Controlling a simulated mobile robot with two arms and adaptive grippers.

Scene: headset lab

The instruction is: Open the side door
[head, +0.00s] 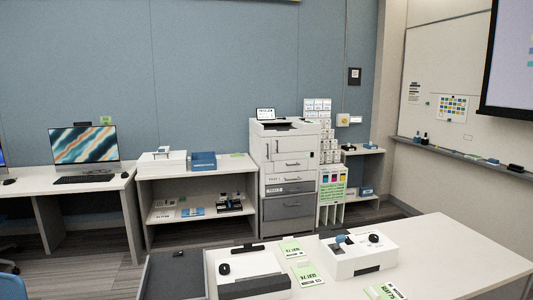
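No room door clearly shows in the head view. A tall white and grey printer (286,172) stands against the blue wall, with several front panels and drawers, all looking shut. I cannot tell which panel, if any, is the side door. The printer's right side is partly hidden by stacked white boxes and a rack. Neither of my grippers is in view.
A white table (450,254) with white boxes and green cards fills the foreground. A low shelf (196,174) stands left of the printer, and a desk with a monitor (84,146) is further left.

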